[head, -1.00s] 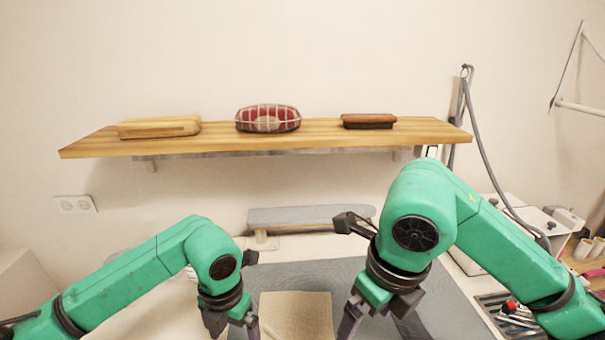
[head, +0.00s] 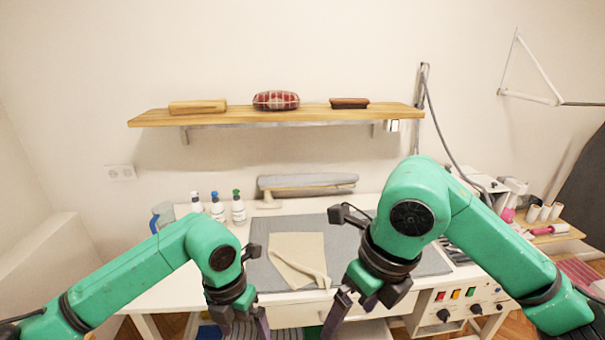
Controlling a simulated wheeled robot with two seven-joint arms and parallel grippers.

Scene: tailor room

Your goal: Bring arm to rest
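My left arm comes in from the left, and its gripper (head: 240,328) points down in front of the table's near edge. My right arm comes in from the right, and its gripper (head: 352,322) also points down in front of the table. The fingers of both grippers are partly cut off by the bottom of the view, so I cannot tell how far apart they are. No object shows in either gripper. A beige cloth (head: 290,248) with a folded strip lies on the grey mat (head: 345,240) on the white table (head: 180,285), beyond both grippers.
Several bottles (head: 217,207) and a jug (head: 162,216) stand at the table's back left. A sleeve board (head: 308,184) is at the back. A wooden shelf (head: 275,115) carries a brush, a cushion and a wooden block. A control panel (head: 468,305) is at the right front.

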